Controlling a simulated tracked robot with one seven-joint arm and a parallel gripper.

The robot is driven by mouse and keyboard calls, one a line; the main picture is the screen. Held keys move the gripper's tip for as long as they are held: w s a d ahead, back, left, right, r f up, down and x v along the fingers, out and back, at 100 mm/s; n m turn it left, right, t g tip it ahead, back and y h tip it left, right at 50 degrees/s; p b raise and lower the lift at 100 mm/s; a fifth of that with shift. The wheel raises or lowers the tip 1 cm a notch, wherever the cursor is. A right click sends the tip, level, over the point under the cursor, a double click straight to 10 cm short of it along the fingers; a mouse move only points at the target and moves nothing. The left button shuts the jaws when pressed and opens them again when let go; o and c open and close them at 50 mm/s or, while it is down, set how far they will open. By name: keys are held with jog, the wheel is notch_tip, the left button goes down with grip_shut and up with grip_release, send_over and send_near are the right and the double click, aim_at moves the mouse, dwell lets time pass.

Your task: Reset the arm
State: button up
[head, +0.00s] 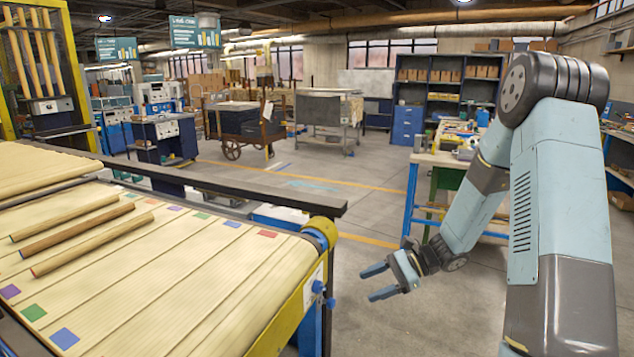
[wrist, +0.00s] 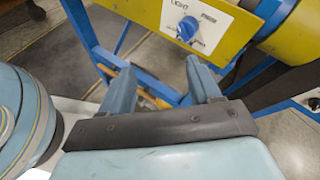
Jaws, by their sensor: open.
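My gripper (head: 378,283) hangs at the end of my bent light-blue arm, to the right of the conveyor's end and above the grey floor. Its two blue fingers are spread apart with nothing between them. They point left, toward the conveyor's end. In the wrist view the open fingers (wrist: 164,92) show in front of the conveyor's blue frame and its yellow side panel (wrist: 225,25) with a blue knob (wrist: 187,29).
The slatted conveyor (head: 190,275) fills the left, with wooden rods (head: 85,235) and coloured squares on it. A workbench (head: 440,160) with blue legs stands behind my arm. A wheeled cart (head: 240,125) stands farther back. Open floor (head: 340,190) lies between.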

jog(key=s+d+r+n+t+h, duration=0.3)
jog(key=s+r+n+h, duration=0.3)
jog(key=s+r, duration=0.6)
jog(key=s+d+r+n+t+h, duration=0.3)
jog(key=s+d+r+n+h, duration=0.2)
jog(key=s+r, duration=0.7)
jog(key=shift+d+r+n+t+h, duration=0.3)
jog(key=shift+r+n+t+h, duration=0.1)
jog(key=shift+r+n+h, duration=0.85)
jog(key=shift+r, duration=0.2)
